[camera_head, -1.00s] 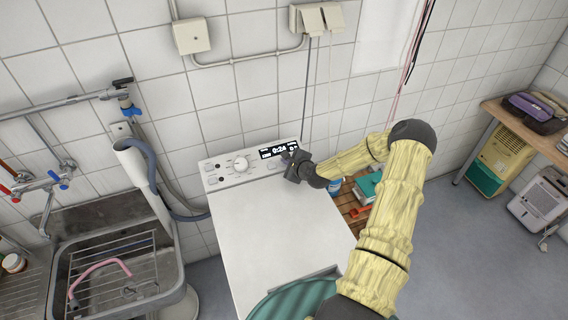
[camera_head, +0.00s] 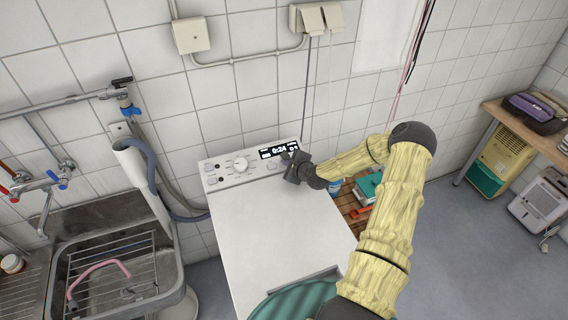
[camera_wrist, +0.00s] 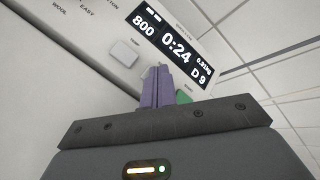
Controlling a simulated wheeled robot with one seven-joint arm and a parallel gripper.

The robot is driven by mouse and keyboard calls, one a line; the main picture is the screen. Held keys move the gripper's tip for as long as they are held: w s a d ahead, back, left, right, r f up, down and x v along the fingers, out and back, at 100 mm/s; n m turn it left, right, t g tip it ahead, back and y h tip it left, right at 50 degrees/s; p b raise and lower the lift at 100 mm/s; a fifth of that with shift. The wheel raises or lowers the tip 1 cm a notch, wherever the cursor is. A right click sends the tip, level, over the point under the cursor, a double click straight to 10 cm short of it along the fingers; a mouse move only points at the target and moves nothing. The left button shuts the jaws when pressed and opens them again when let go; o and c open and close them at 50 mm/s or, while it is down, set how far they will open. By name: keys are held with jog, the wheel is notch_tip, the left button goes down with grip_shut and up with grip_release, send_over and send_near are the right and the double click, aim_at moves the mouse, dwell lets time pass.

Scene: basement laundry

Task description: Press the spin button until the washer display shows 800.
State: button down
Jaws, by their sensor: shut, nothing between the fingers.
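The washer (camera_head: 265,220) is a white top-loader with a control panel and a black display (camera_head: 279,149) at its back edge. In the wrist view the display (camera_wrist: 176,47) reads 800, 0:24 and D 9. A pale square button (camera_wrist: 124,53) shows left of my fingers, and a green button (camera_wrist: 183,97) shows partly on their right. My gripper (camera_head: 289,158) is at the panel just below the display. In the wrist view its purple fingers (camera_wrist: 158,73) are shut and empty, close to the panel between those buttons. They hide what lies under them; contact cannot be told.
A round dial (camera_head: 241,164) sits left of the display. A metal sink (camera_head: 115,265) and a grey hose (camera_head: 160,180) are to the left. A wooden shelf with small items (camera_head: 352,211) is right of the washer.

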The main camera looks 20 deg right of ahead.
jog(key=shift+r, duration=0.1)
jog(key=shift+s+r+p, duration=0.25)
jog(key=shift+r+p, duration=0.2)
jog(key=shift+r, duration=0.2)
jog(key=shift+r, duration=0.1)
jog(key=shift+s+r+p, duration=0.2)
jog(key=shift+r+p, duration=0.4)
jog(key=shift+r, duration=0.2)
jog(key=shift+s+r+p, duration=0.25)
jog(key=shift+r+p, duration=0.3)
jog(key=shift+r, duration=0.2)
jog(key=shift+s+r+p, duration=0.2)
jog(key=shift+r+p, duration=0.4)
jog(key=shift+r, duration=0.2)
jog(key=shift+f, duration=0.1)
jog(key=shift+s, duration=0.15)
jog(key=shift+a, duration=0.15)
